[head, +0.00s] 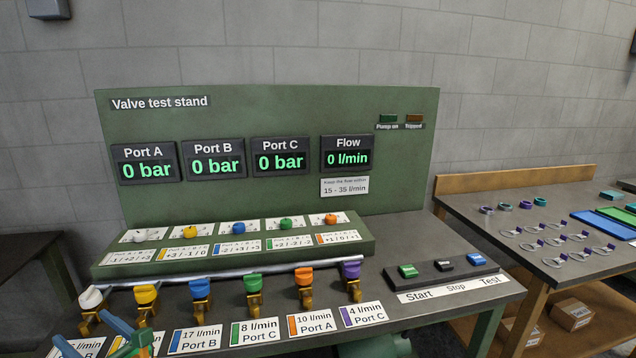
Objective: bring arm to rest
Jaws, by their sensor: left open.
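My left gripper (126,332) shows at the lower left edge of the head view as blue and green parts, cut off by the bottom of the picture. It is open, and I see nothing held in it. It is in front of the left end of the valve test stand (270,105), below the white lever (91,298) and yellow lever (146,295), and it covers part of a label there. I cannot tell whether it touches the stand. My right gripper is not in view.
Blue, green, orange and purple levers (350,270) continue the row along the front. A control box (440,268) with Start, Stop and Test buttons sits to the right. A side table (480,232) holds rings and trays. The displays read 0.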

